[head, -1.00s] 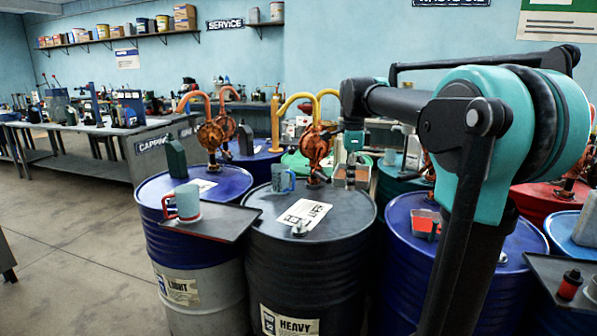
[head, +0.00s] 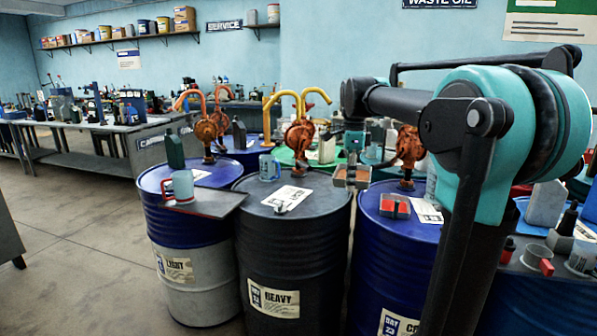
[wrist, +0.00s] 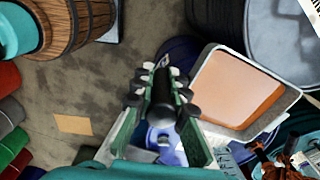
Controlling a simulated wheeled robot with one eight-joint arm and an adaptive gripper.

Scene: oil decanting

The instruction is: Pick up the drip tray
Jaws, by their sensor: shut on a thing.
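My gripper (wrist: 160,100) is shut on a dark, rounded grip between its fingers in the wrist view. The drip tray (wrist: 285,106), a pale-rimmed square pan with an orange-brown inside, shows just right of the fingers. The join between grip and tray is hidden. In the head view my gripper (head: 353,160) is above the drums, with the small greyish-tan tray (head: 352,184) at its end, raised clear of the drum tops. Details there are too small to tell.
A grey-and-red box (head: 395,206) sits on the blue drum (head: 375,235) at right. The black HEAVY drum (head: 290,245) and the LIGHT drum (head: 195,235) stand left. Orange pumps (head: 300,135) rise behind. Floor is open at left.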

